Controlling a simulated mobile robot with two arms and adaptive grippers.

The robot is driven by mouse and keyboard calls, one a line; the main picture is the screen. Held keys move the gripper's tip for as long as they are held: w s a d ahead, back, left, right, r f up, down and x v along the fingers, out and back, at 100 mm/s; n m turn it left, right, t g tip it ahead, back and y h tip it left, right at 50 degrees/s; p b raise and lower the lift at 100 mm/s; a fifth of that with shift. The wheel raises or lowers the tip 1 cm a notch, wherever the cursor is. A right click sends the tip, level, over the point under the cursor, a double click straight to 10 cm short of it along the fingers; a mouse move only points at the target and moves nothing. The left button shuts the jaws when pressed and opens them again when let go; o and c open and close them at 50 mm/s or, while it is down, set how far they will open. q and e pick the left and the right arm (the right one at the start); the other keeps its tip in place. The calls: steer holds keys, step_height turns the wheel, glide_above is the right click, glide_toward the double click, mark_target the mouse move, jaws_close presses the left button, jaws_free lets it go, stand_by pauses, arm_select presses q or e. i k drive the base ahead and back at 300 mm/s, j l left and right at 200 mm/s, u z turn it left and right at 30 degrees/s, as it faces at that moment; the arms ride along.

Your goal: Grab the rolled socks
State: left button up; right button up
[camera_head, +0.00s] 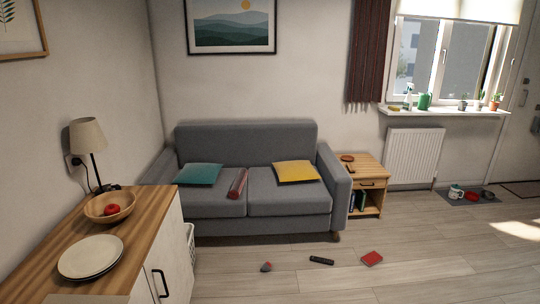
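A small grey and red bundle (266,267), which looks like the rolled socks, lies on the wooden floor in front of the grey sofa. It is too small to make out in detail. Neither of my grippers is in view, and nothing touches the bundle.
The sofa (290,201) stands behind. A wooden-topped cabinet (133,232) with plates and a bowl blocks the near left. The floor at right is mostly clear.

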mark_target(268, 266)
steer(key=i, duration=1.7)
